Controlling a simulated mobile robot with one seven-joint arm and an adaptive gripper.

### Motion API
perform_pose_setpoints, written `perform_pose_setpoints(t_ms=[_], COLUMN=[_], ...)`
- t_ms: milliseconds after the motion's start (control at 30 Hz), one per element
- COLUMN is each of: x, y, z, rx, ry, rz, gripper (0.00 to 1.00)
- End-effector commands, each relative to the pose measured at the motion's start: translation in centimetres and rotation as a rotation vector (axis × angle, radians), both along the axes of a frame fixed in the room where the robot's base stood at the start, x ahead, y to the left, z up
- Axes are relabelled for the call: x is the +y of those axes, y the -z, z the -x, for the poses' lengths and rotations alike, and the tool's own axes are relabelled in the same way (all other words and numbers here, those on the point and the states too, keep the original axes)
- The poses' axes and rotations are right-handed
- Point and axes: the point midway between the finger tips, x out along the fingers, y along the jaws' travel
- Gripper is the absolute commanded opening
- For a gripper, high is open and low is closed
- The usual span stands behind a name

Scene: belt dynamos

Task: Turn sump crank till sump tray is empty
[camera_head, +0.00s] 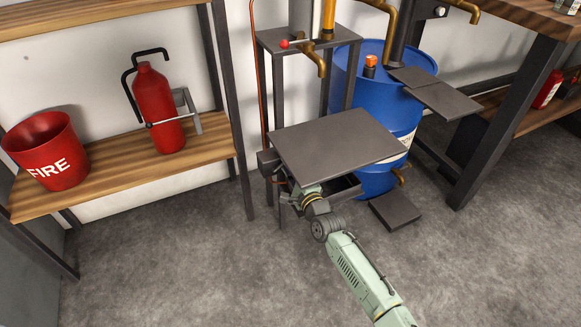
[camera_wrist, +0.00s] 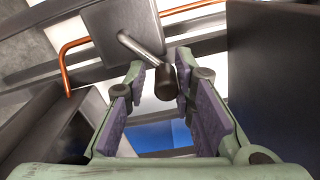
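The crank shows in the wrist view as a grey rod (camera_wrist: 138,44) coming out of a dark box, with a dark round-ended handle (camera_wrist: 166,84). My gripper (camera_wrist: 163,76) has its purple-padded fingers apart, one on each side of the handle. I see no firm grip on it. In the head view my gripper (camera_head: 297,194) is low at the left front of the dark stand, partly hidden under a flat grey plate (camera_head: 337,142). A dark flat block (camera_head: 395,211), possibly the sump tray, lies on the floor below the barrel's brass tap. Its contents cannot be made out.
A blue barrel (camera_head: 361,92) with brass pipes stands behind the plate. A shelf at left holds a red fire bucket (camera_head: 47,150) and an extinguisher (camera_head: 158,109). A workbench (camera_head: 535,20) stands at right. The grey floor in front is clear.

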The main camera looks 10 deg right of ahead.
Motion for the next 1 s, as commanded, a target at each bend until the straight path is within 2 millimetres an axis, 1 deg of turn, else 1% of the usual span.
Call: perform_pose_setpoints(t_ms=[33, 200, 467, 567, 667, 767, 1000], x=[0.2, 0.0, -0.3, -0.5, -1.0, -1.5, -3.1], y=[0.1, 0.0, 0.0, -0.1, -0.1, -0.1, 0.0], z=[0.0, 0.0, 0.0, 0.4, 1.5, 3.2, 8.2], rx=[0.002, 0.001, -0.001, -0.002, -0.003, -0.002, -0.001], ry=[-0.004, 0.001, 0.004, 0.006, 0.008, 0.008, 0.006], rz=[0.0, 0.001, 0.002, 0.002, 0.004, 0.002, 0.005], gripper=[0.26, 0.36, 0.36, 0.36, 0.36, 0.36, 0.36])
